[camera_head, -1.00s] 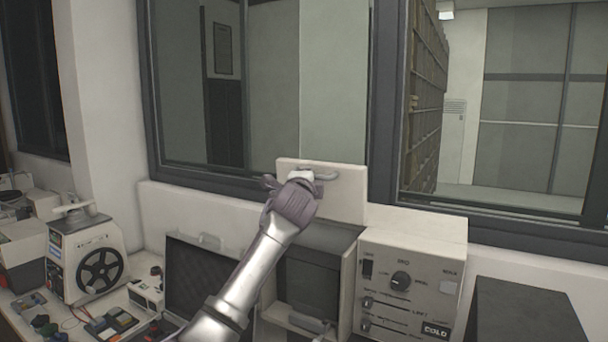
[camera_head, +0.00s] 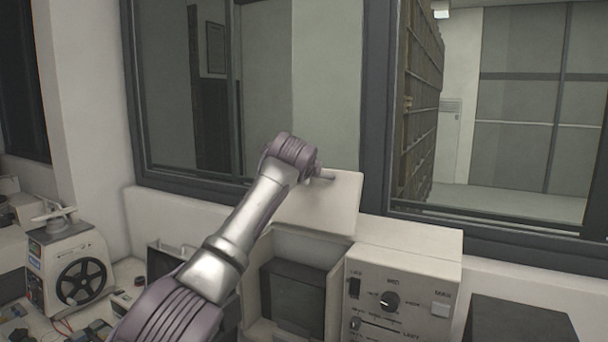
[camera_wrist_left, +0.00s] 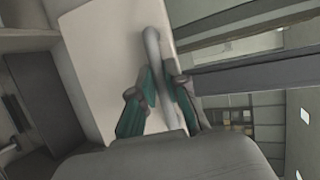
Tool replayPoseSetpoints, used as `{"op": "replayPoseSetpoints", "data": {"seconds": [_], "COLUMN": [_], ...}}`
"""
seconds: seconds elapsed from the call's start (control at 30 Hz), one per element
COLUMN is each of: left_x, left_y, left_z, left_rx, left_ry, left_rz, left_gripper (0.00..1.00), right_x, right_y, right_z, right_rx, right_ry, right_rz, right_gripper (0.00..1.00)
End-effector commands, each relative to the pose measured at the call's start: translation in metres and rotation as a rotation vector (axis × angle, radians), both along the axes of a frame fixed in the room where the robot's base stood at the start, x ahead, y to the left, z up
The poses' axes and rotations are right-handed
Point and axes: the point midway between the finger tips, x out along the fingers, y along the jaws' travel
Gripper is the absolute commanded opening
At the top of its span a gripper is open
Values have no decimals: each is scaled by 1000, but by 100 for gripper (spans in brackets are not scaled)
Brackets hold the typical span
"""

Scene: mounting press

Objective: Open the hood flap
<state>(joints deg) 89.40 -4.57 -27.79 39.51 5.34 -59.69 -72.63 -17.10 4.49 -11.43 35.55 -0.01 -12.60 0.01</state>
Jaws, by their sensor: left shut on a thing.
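The hood flap (camera_head: 325,208) is a cream panel standing raised above the open top of the press housing (camera_head: 335,300). Its grey bar handle (camera_head: 328,178) is mostly hidden behind my left wrist in the head view. In the left wrist view the flap (camera_wrist_left: 95,55) fills the upper left, and the curved handle (camera_wrist_left: 152,45) runs down between my teal-padded fingers. My left gripper (camera_wrist_left: 160,88) is shut on the handle. In the head view its fingers are largely hidden by the wrist. My right gripper is not in view.
A control box (camera_head: 400,290) with knob and sliders stands right of the opening. A dark box (camera_head: 515,330) is at the lower right. A machine with a black wheel (camera_head: 75,275) stands at the left. A framed window (camera_head: 375,120) rises behind the flap.

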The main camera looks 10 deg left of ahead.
Motion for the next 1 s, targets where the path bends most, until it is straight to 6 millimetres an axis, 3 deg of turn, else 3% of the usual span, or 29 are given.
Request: {"op": "replayPoseSetpoints", "data": {"seconds": [0.23,0.27,0.3,0.77,1.0], "left_x": [0,0,0,-3,-23], "left_y": [1,1,1,0,0], "left_z": [8,8,8,5,12], "left_rx": [-1,-1,-1,-1,-1], "left_ry": [-14,-14,-14,-8,-10], "left_rz": [2,2,2,-1,-1], "left_gripper": [0,18,24,24,24], "right_x": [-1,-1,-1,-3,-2], "right_y": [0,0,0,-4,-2], "right_z": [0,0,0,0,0], "right_rx": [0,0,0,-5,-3], "right_ry": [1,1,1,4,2], "right_rz": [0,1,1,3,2], "right_gripper": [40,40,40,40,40]}}
